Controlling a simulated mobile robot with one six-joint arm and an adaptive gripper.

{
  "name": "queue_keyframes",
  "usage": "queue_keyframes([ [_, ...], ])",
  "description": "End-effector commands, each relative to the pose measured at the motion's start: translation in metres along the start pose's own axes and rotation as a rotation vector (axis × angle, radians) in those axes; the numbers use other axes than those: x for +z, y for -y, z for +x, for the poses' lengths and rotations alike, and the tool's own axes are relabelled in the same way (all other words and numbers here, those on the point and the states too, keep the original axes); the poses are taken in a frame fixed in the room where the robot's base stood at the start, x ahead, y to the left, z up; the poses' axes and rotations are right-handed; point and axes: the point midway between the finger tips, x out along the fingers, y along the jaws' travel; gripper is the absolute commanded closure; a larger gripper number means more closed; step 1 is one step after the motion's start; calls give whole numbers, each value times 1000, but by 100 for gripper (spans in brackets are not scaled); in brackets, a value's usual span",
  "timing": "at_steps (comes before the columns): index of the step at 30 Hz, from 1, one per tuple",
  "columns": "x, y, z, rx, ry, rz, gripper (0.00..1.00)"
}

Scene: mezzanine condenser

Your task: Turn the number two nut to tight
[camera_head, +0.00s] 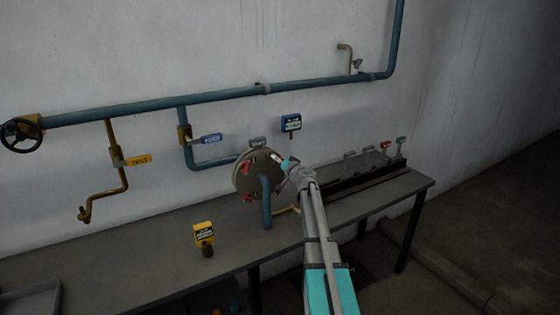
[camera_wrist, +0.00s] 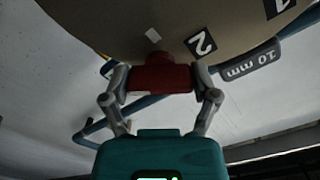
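The number two nut (camera_wrist: 158,78) is a red wing-shaped piece on the round plate (camera_wrist: 130,25), beside a black tag marked 2 (camera_wrist: 201,44). In the wrist view my gripper (camera_wrist: 160,80) has one finger against each end of the nut, with no clear gap. In the head view my gripper (camera_head: 284,161) is at the upper right of the round plate (camera_head: 258,180). Other red nuts (camera_head: 246,167) show at the plate's left and bottom. A tag marked 1 (camera_wrist: 277,7) is partly cut off in the wrist view.
A tag reading 10 mm (camera_wrist: 250,64) is close to the plate's edge. A blue pipe (camera_head: 266,205) stands in front of the plate. A yellow device (camera_head: 204,234) stands on the bench (camera_head: 150,265). A rack (camera_head: 370,172) is at the right.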

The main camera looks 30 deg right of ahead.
Motion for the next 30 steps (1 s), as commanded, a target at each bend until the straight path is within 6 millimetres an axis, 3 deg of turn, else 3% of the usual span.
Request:
queue_keyframes([
  [1,0,0,0,-1,0,0,58],
  [3,0,0,0,-1,0,1,71],
  [17,0,0,0,-1,0,74,71],
  [30,0,0,0,-1,1,395,71],
])
